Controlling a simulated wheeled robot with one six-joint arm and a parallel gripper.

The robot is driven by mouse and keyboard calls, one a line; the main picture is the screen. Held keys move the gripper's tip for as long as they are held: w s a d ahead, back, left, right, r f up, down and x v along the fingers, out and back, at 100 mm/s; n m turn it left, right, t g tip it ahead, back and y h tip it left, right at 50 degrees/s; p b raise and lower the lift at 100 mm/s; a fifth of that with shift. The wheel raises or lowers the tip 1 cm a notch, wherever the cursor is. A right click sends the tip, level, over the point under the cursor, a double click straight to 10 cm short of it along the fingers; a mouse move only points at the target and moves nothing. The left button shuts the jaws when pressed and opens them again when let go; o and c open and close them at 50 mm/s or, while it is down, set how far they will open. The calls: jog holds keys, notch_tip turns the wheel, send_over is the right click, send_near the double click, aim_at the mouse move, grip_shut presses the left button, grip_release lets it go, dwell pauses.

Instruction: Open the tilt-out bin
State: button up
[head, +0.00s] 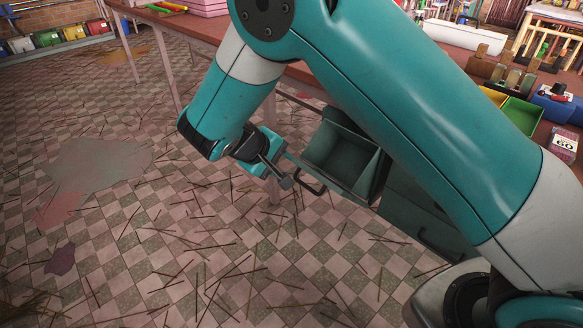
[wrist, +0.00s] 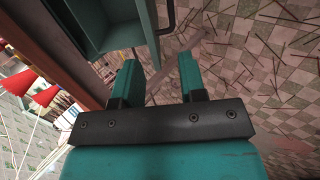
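The dark green tilt-out bin (head: 338,152) stands out from its cabinet under the table, and I see down into its empty inside. Its dark bar handle (head: 311,184) is on the front. In the wrist view, the bin (wrist: 112,32) is at the upper left, with part of the handle (wrist: 168,22) on its right side. My gripper (head: 280,177) is just left of the handle in the head view. In the wrist view its two teal fingers (wrist: 158,75) are apart with nothing between them, and the handle lies beyond the fingertips. My arm hides part of the cabinet.
A second green front with a handle (head: 436,246) is to the right, beside my arm. The long table (head: 197,27) runs above, with green and yellow trays (head: 521,116) on it. The tiled floor (head: 200,255) at left is open, strewn with thin sticks.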

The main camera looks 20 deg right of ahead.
jog(key=shift+v, duration=1.45)
